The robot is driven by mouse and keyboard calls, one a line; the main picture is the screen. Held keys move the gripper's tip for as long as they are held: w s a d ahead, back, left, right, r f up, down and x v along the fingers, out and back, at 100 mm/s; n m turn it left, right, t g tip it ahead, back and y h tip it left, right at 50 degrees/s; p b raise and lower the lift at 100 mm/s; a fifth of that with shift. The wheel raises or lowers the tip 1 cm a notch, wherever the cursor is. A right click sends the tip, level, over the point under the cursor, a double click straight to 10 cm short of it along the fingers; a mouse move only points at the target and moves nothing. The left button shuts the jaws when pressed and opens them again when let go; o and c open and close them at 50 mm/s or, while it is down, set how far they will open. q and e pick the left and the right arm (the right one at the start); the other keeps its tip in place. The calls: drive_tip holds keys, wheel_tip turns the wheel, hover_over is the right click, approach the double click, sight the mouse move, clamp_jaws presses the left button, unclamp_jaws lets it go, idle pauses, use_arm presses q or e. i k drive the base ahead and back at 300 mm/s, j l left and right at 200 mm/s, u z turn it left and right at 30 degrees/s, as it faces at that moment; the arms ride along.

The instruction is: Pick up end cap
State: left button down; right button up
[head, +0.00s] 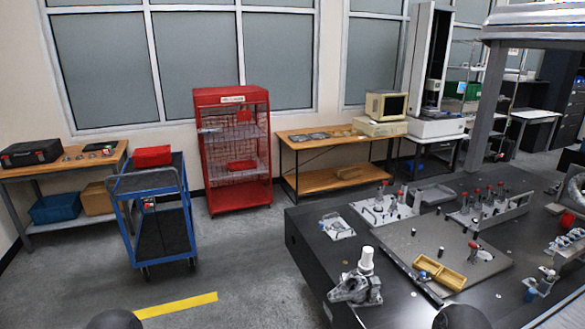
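I cannot tell for certain which part is the end cap. A grey cast metal part (355,288) sits near the front left corner of the dark table (300,240), with an upright white cylinder (367,258) at its top. A rounded grey metal part (576,190) is cut off by the right edge of the view. Neither of my grippers is in view. Only two dark rounded shapes, likely parts of my arms, show at the bottom edge.
A grey plate (425,235) on the table carries a yellow divided tray (440,273). Several clamps and fixtures stand behind and to the right. A blue cart (190,215), red cage cabinet (235,150) and wooden bench (345,180) stand beyond. The floor at left is open.

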sight(338, 225)
drive_tip(key=i+j+u, duration=0.15)
drive_tip(key=i, duration=0.8)
drive_tip(key=i+j+u, duration=0.2)
drive_tip(key=i, duration=0.8)
drive_tip(key=l, duration=0.1)
